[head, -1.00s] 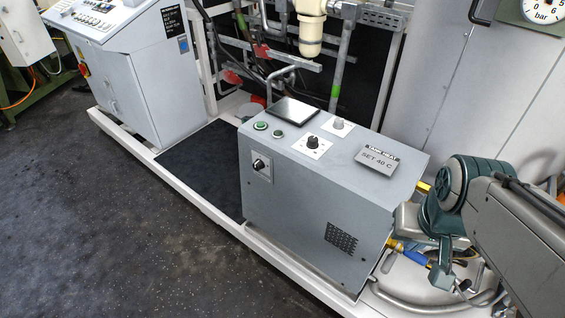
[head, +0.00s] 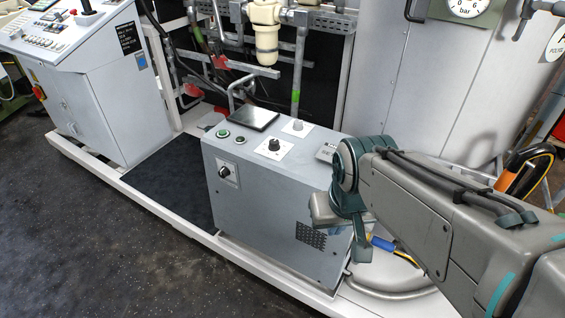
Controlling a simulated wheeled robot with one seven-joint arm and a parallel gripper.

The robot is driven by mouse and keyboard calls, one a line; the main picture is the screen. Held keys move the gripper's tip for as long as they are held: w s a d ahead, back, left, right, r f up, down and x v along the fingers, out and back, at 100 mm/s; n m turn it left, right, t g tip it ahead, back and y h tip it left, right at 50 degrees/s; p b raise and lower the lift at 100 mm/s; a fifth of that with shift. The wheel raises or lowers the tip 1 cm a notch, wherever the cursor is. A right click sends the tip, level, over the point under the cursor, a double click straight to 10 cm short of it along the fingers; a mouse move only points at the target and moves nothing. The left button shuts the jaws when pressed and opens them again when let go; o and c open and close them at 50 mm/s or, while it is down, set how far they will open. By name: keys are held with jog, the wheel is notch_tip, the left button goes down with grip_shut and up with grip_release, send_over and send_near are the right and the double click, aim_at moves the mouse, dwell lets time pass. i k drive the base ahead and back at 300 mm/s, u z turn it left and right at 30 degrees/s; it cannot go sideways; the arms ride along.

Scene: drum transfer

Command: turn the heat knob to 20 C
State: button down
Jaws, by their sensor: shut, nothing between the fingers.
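The grey control box (head: 265,205) stands in the middle of the head view. A black knob on a white scale plate (head: 274,146) sits on its top, a grey knob (head: 297,126) behind it, and another black knob (head: 225,172) on its front. I cannot read the scales or tell for certain which is the heat knob. The set-value sign (head: 326,153) is mostly hidden by my arm; its readout cannot be read now. My gripper (head: 361,248) points down beside the box's right end, shut and empty, apart from the knobs. Its fingertips are hard to make out.
A dark flat screen (head: 252,118), green buttons (head: 223,134) and a bent pipe handle (head: 242,92) are around the box top. A drum-like tank (head: 420,95) stands behind right. Hoses lie at the right. The floor (head: 90,235) at front left is clear.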

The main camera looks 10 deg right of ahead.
aim_at(274, 146)
jog(key=z, duration=0.05)
jog(key=k, duration=0.65)
jog(key=u, duration=0.6)
jog(key=i, duration=1.25)
jog(key=z, duration=0.7)
